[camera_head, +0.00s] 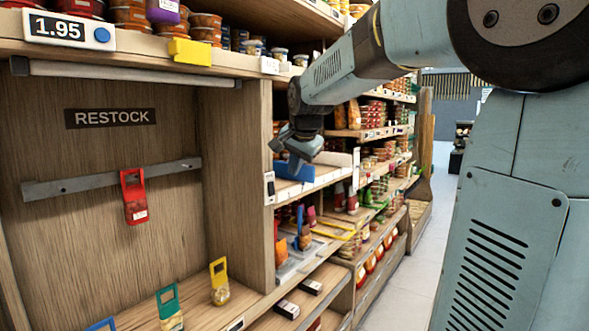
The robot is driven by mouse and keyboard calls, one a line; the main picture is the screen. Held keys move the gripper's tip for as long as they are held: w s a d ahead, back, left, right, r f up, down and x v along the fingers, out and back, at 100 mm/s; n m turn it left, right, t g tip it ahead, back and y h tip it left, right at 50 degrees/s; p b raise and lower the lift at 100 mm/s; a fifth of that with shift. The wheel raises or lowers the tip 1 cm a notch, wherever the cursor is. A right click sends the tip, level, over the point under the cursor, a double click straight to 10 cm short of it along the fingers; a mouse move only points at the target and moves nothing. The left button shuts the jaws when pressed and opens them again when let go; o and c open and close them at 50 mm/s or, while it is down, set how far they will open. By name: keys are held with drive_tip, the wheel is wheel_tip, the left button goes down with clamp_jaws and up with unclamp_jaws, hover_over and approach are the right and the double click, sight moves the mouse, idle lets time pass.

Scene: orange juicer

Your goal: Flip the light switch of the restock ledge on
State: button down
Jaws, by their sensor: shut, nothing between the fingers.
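The restock ledge is a wooden bay with a dark RESTOCK sign (112,118) on its back panel. A small white and black switch plate (269,187) sits on the front edge of the bay's right-hand post. Its rocker position is too small to tell. A pale tube lamp (130,73) runs under the shelf above and looks unlit. My gripper (294,160) is shut and empty, pointing down. In the picture it is just above and to the right of the switch, apart from it.
A red tagged pack (134,197) hangs on the grey rail (110,179). Green-tagged (169,304) and yellow-tagged (220,281) packs stand on the ledge floor. A blue bin (293,172) is on the shelf behind my gripper. Stocked shelves line the aisle; the floor (420,235) at right is clear.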

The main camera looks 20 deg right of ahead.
sight(272, 189)
drive_tip(key=shift+w+a, duration=0.2)
idle(0.8)
drive_tip(key=w+a+f, duration=0.2)
drive_tip(key=w+f, duration=0.6)
drive_tip(key=w, duration=0.1)
drive_tip(key=shift+f, duration=0.4)
